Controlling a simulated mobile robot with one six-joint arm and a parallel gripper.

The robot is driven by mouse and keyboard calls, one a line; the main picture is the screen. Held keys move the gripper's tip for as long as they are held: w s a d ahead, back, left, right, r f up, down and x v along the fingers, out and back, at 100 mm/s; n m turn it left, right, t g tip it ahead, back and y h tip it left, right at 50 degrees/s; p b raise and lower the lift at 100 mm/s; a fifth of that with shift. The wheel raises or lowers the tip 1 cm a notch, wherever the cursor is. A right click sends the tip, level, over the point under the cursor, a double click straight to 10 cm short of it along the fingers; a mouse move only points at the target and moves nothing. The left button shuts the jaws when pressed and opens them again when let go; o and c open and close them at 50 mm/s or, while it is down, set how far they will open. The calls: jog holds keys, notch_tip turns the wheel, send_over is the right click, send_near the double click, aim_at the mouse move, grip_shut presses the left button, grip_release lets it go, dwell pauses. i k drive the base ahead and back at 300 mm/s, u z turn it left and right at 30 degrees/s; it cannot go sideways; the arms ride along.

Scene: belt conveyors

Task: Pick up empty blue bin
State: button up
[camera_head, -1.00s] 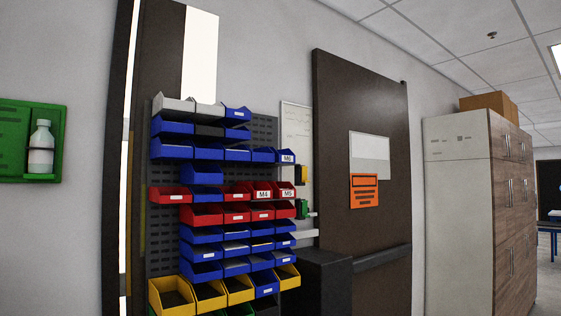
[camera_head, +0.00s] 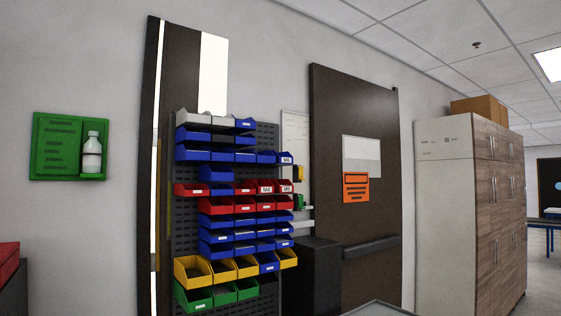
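A rack of small bins hangs on a dark perforated panel (camera_head: 267,140) in the middle of the head view. It holds several blue bins, among them a blue bin (camera_head: 215,173) in a row of its own and another blue bin (camera_head: 245,124) at the top right. Red bins (camera_head: 244,205), yellow bins (camera_head: 193,270) and green bins (camera_head: 193,299) hang in other rows. I cannot tell from here which blue bin is empty. My gripper is not in view.
A dark cabinet (camera_head: 318,280) stands right of the rack, before a brown door (camera_head: 355,110). A tall wood-fronted cabinet (camera_head: 443,220) stands further right. A grey surface edge (camera_head: 380,309) shows at the bottom. A red object (camera_head: 8,262) is at the left edge.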

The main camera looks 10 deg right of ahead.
aim_at(278, 158)
jog(key=k, duration=0.45)
jog(key=u, duration=0.15)
jog(key=i, duration=0.35)
jog(key=u, duration=0.6)
jog(key=i, duration=1.75)
jog(key=z, duration=0.2)
